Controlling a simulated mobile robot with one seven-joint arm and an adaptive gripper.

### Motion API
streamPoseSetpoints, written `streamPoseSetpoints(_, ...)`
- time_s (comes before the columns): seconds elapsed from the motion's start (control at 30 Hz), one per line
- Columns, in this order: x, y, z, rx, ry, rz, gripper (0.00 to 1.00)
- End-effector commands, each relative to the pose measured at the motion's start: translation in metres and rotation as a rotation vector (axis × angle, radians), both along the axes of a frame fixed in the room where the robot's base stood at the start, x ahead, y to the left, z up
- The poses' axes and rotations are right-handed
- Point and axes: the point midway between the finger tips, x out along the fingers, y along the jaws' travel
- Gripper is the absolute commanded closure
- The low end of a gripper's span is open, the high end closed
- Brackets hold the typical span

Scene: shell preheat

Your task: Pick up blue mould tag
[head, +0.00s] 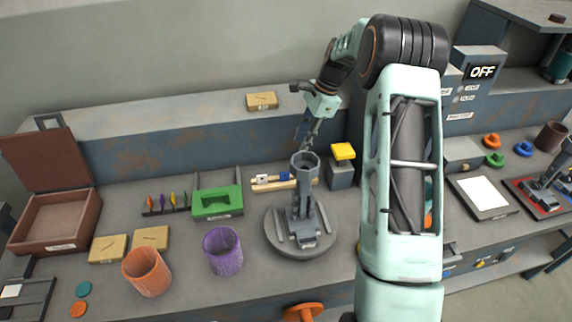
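I cannot tell for certain which thing is the blue mould tag. A small blue piece (522,148) lies at the right of the bench, near a red-orange piece (493,141) and a green piece (494,158). A white and wooden item with a dark blue mark (270,179) lies mid-bench, behind the round grey fixture (290,243). My gripper (306,134) points down above and behind that fixture, far left of the blue piece. Its fingers are small and partly blend with the grey, so their opening is unclear. I see nothing in it.
A green block (217,203), a purple cup (222,251), an orange cup (146,271) and an open brown box (60,220) occupy the left. A grey post with a yellow top (343,152) stands near my gripper. A white-topped plate (482,193) lies right. My arm hides bench behind it.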

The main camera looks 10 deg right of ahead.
Motion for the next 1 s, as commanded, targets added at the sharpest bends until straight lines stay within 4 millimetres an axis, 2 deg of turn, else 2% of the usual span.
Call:
streamPoseSetpoints(0.2, -0.016, 0.009, -0.018, 0.101, 0.09, -0.085, 0.74)
streamPoseSetpoints(0.5, -0.016, 0.026, -0.058, 0.102, 0.092, -0.086, 0.74)
streamPoseSetpoints(0.73, -0.015, 0.035, -0.074, 0.101, 0.092, -0.085, 0.74)
streamPoseSetpoints(1.0, -0.013, 0.053, -0.107, 0.1, 0.089, -0.084, 0.74)
